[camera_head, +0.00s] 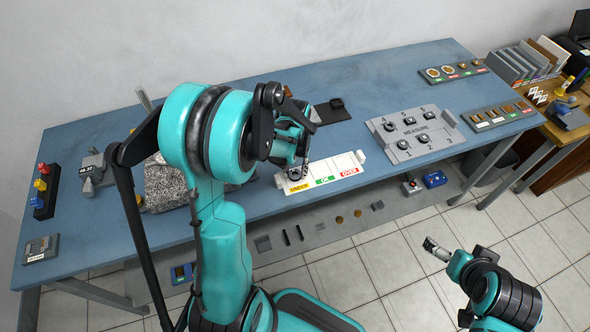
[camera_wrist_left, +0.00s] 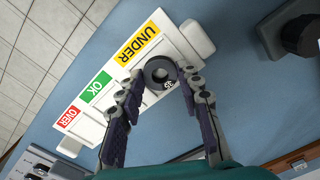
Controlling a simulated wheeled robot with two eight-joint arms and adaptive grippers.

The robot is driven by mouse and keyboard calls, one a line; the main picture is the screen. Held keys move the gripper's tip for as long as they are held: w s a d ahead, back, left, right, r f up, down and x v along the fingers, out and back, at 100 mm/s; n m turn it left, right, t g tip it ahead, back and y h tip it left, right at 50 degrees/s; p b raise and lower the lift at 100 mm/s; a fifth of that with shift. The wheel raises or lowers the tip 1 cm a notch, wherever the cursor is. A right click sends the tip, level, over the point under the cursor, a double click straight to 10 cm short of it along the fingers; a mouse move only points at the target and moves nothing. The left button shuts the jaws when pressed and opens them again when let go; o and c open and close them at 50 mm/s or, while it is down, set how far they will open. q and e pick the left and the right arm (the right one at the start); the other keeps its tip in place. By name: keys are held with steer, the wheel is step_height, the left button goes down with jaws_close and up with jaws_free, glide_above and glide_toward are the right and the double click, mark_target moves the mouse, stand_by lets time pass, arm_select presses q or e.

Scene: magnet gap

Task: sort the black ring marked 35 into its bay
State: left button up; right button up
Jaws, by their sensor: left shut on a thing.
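The black ring (camera_wrist_left: 161,72), with a light mark on its side that I cannot read for certain, sits between the fingertips of my left gripper (camera_wrist_left: 163,79) in the left wrist view. The gripper is shut on it. The white tray (camera_wrist_left: 180,47) has UNDER, OK and OVER labels. The ring shows over the tray's UNDER end, beside the yellow label; I cannot tell if it touches the tray. In the head view the tray (camera_head: 341,162) lies at the table's front edge, with my left gripper (camera_head: 297,170) over its left end. My right gripper (camera_head: 436,249) is off the table; its fingers are unclear.
A grey MEASURE board (camera_head: 435,142) with numbered posts stands right of the tray. A dark block on a base (camera_head: 333,110) is behind the tray. Racks of small parts (camera_head: 487,117) are at the right. A grey speckled thing (camera_head: 165,187) lies left, partly behind my arm.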

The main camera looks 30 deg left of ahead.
arm_select(q)
steer(key=shift+f, duration=0.15)
steer(key=o, duration=1.1)
steer(key=c, duration=0.5)
steer(key=shift+r+p, duration=1.55)
steer(key=shift+r, duration=0.75)
steer(key=o, duration=0.6)
